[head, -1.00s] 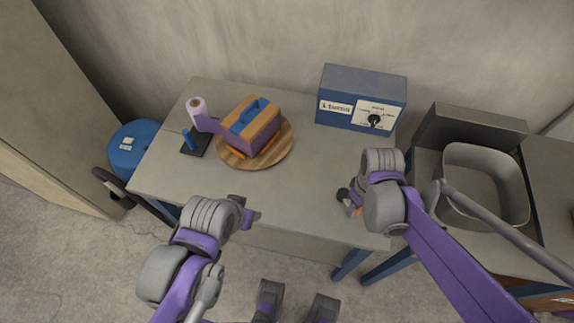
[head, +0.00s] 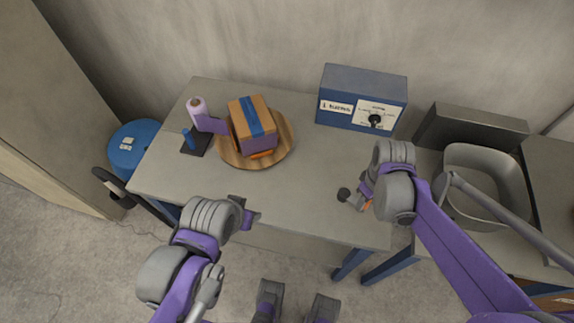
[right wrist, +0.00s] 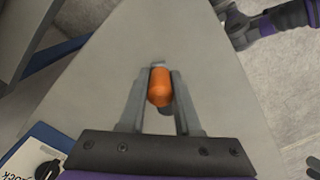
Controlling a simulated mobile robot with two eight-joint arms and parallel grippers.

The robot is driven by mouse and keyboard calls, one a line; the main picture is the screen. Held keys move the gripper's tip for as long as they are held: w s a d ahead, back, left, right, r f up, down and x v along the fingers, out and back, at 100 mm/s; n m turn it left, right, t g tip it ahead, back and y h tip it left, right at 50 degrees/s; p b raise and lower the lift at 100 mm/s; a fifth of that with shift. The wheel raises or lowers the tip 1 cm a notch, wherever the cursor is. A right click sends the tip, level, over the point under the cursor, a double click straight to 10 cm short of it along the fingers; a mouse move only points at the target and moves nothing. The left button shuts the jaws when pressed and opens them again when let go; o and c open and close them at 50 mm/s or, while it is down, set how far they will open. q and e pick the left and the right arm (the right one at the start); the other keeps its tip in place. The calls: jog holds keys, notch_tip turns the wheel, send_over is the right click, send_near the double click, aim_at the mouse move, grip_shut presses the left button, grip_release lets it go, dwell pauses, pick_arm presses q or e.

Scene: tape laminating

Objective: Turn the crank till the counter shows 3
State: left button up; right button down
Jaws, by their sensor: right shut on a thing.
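My right gripper (head: 366,198) is shut on that handle; in the right wrist view the handle stands between the two grey fingers. A cardboard box (head: 252,120) with a blue strip of tape over its top sits on a round wooden turntable (head: 283,152). No counter reading is legible. My left gripper (head: 250,217) hangs in front of the table's front edge, away from the crank; its jaw state is unclear.
A tape dispenser with a pale roll (head: 197,105) stands left of the turntable. A blue panel box (head: 363,80) with labels and a black knob stands at the back right. A grey bin (head: 485,160) is right of the table. The table's middle is clear.

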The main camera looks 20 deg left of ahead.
jog(key=shift+w+d, duration=0.2)
jog(key=shift+w, duration=1.45)
